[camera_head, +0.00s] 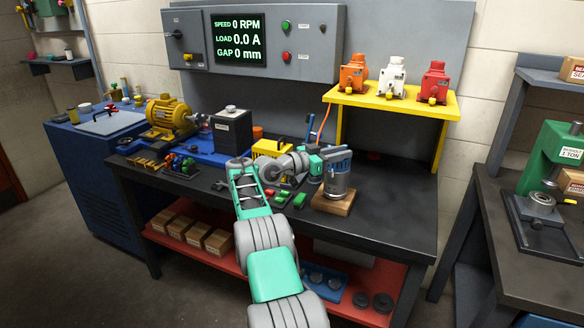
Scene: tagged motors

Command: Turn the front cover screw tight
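My arm reaches up from the bottom of the head view over the workbench and bends right at its far end. My gripper (316,166) is close to the left side of an upright grey and blue cylindrical unit (338,174). This unit stands on a wooden block (334,204). I cannot tell whether the gripper touches it, and its fingers are too small to read. A yellow motor (170,115) sits on a blue base at the bench's left, beside a dark grey box (231,131). I cannot make out the front cover screw.
Small coloured parts (180,165) lie on the left of the bench (385,205). A yellow shelf (392,103) at the back holds orange, white and red units. The panel display (239,39) reads 0 RPM, 0.0 A, 0 mm. The bench's right side is clear.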

